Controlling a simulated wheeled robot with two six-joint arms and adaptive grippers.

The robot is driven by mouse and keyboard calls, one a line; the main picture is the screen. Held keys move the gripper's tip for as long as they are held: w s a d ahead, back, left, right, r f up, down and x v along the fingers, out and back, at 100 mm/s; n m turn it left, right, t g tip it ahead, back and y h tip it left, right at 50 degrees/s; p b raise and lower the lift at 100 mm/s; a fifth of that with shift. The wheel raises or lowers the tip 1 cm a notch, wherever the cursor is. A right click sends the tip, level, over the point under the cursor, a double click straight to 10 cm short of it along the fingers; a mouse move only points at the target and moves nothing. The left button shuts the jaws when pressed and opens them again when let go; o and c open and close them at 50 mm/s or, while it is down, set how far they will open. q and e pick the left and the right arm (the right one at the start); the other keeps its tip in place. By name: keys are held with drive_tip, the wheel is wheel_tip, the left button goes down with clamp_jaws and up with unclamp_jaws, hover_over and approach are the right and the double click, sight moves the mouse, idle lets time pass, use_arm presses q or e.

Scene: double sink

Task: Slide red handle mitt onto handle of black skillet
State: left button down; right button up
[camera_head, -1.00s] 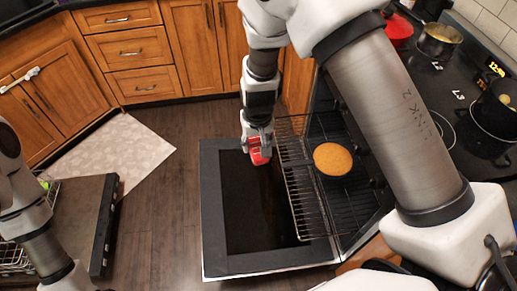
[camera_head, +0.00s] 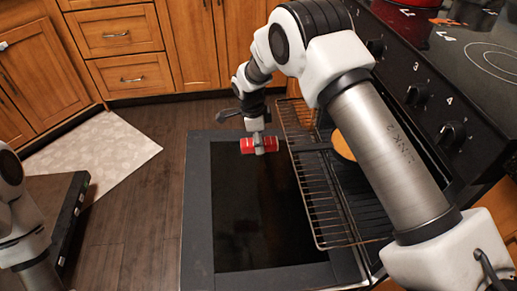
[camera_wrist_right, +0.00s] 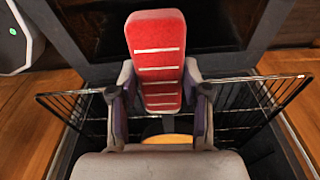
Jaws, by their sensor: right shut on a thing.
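My right gripper (camera_head: 259,145) is shut on the red handle mitt (camera_head: 272,144) and holds it above the open oven door. In the right wrist view the mitt (camera_wrist_right: 157,48) is red with pale stripes, clasped between the two fingers of my right gripper (camera_wrist_right: 159,88). The round golden food (camera_head: 342,145) sits on the oven rack, in what looks like the black skillet, mostly hidden by my right arm. A dark bar like the skillet's handle (camera_head: 310,147) points left toward the mitt, which is apart from it. My left gripper is out of view.
The oven door (camera_head: 197,215) lies open and flat, with the wire rack (camera_head: 312,200) pulled out above its right side. The stove front with knobs (camera_head: 415,94) is at the right. An open dishwasher door (camera_head: 70,215) is at the left. Floor between them is clear.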

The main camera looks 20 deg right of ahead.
sight(303, 147)
drive_tip(key=shift+r, duration=0.1)
drive_tip(key=shift+p, duration=0.3)
drive_tip(key=shift+s+d+f+b, duration=0.1)
drive_tip(key=shift+d+f+b, duration=0.15)
drive_tip(key=shift+f, duration=0.45)
drive_tip(key=shift+s+d+f+b, duration=0.1)
drive_tip(key=shift+d+f+b, duration=0.15)
drive_tip(key=shift+f, duration=0.45)
drive_tip(key=shift+d+f+b, duration=0.15)
drive_tip(key=shift+f+b, duration=0.15)
drive_tip(key=shift+f, duration=0.4)
drive_tip(key=shift+s+d+r+p, duration=0.1)
drive_tip(key=shift+s+d+p, duration=0.1)
drive_tip(key=shift+d, duration=0.3)
drive_tip(key=shift+s+d+p, duration=0.1)
drive_tip(key=shift+d+p, duration=0.05)
drive_tip(key=shift+d, duration=0.3)
drive_tip(key=shift+s+d+p, duration=0.45)
drive_tip(key=shift+d+p, duration=0.1)
drive_tip(key=shift+d, duration=1.2)
drive_tip(key=shift+s+d+p, duration=0.45)
drive_tip(key=shift+d+p, duration=0.1)
drive_tip(key=shift+d, duration=1.25)
drive_tip(key=shift+s+d+p, duration=0.45)
drive_tip(key=shift+d+p, duration=0.1)
drive_tip(key=shift+d, duration=1.2)
